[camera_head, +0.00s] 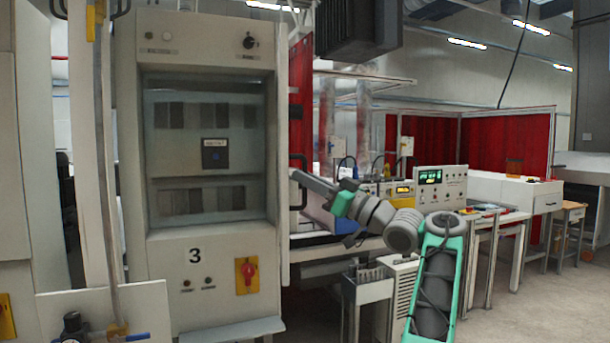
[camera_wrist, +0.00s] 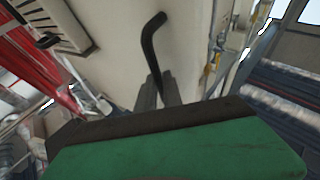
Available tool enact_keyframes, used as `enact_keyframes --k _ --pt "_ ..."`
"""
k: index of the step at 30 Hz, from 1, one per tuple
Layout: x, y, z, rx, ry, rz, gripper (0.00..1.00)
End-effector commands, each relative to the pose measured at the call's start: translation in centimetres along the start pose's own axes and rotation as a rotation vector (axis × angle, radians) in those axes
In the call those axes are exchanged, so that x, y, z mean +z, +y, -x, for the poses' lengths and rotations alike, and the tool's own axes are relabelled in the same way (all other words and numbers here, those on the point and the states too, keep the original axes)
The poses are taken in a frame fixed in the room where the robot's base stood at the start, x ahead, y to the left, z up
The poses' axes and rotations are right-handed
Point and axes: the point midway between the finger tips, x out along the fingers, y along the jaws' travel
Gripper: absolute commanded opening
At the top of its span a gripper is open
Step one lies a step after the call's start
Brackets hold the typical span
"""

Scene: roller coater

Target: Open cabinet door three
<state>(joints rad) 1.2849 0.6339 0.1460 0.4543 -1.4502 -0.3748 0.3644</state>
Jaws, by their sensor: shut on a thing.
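Cabinet three (camera_head: 208,262) is a tall light grey cabinet with a dark window and a black "3" on its front. A black bar handle (camera_head: 304,165) stands out at its right edge. My gripper (camera_head: 298,177) reaches in from the right and meets this handle. In the wrist view the bent black handle (camera_wrist: 151,35) rises from between my gripper's two fingers (camera_wrist: 158,90), which are shut on its lower part. A pale panel (camera_wrist: 105,65) lies behind the handle. The door's seam is hidden, and I cannot tell whether the door stands ajar.
A red rotary switch (camera_head: 248,274) is on the cabinet's lower front. A bench with a control box (camera_head: 441,188) stands to the right, with a small grey unit (camera_head: 366,288) below it. Open floor (camera_head: 530,290) lies at the far right. A pale post stands left of the cabinet.

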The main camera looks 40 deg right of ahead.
Motion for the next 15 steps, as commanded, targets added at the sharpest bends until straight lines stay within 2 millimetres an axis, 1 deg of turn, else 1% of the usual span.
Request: enact_keyframes --k 1,15 --pt "-0.3 0.14 -0.23 -0.004 0.004 0.003 0.0" --pt "-0.12 0.01 -0.71 -0.025 0.005 -0.005 0.0"
